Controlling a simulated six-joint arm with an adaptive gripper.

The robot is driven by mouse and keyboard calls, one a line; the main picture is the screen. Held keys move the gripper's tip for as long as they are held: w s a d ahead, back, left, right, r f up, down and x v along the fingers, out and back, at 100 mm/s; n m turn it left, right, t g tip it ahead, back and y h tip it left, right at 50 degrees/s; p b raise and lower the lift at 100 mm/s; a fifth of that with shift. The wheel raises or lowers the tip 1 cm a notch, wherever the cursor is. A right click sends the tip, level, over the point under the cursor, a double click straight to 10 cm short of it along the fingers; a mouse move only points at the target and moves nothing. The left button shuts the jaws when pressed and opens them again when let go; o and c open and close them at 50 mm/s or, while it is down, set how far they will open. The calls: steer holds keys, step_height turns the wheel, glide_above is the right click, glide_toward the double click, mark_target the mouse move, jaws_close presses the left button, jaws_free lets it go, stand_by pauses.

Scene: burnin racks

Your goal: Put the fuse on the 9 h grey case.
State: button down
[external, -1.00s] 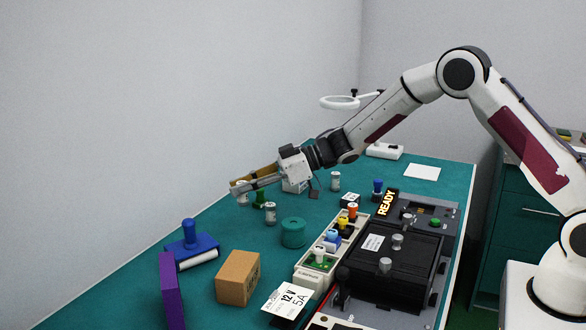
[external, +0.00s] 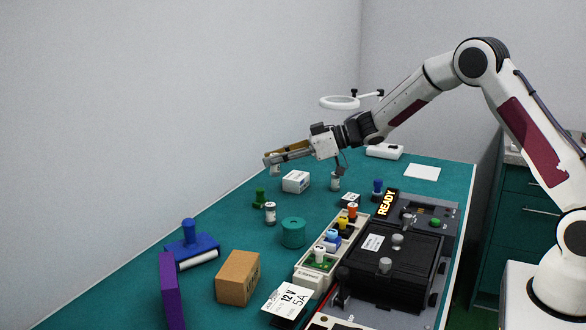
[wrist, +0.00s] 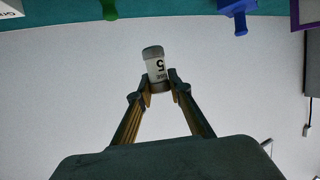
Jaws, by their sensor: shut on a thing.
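My gripper (external: 271,162) is shut on a fuse (wrist: 155,62), a small pale cylinder with grey ends and a "5" on its label. It holds the fuse above the left back of the bench, clear of the surface. In the external view the held fuse (external: 275,170) is small and hangs at the fingertips. A grey case (external: 447,222) with a lit READY sign (external: 387,202) stands at the right of the bench. A black-lidded unit (external: 415,260) is in front of it. No "9 h" marking is legible.
Two similar cylinders (external: 270,213) (external: 335,181) stand on the green bench. A white box (external: 296,181), a green spool (external: 293,232), a cream rack (external: 308,275) with coloured plugs, a brown box (external: 238,277) and a blue stamp-like tool (external: 192,242) stand around. A ring lamp (external: 340,102) is behind.

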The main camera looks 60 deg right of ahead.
steer(key=s+d+r+m+h, duration=0.1)
steer(key=s+d, duration=0.3)
steer(key=d, duration=0.3)
steer(key=s+d+r+m+h, duration=0.1)
steer(key=s+d+h, duration=0.1)
steer(key=s+d, duration=0.4)
glide_above(351, 196)
steer(key=shift+f, duration=0.75)
steer(key=shift+a+m+t, duration=0.1)
steer(key=shift+m+t, duration=0.2)
steer(key=shift+f, duration=3.15)
steer(key=shift+f, duration=0.1)
steer(key=shift+f, duration=1.75)
steer(key=shift+f, duration=0.15)
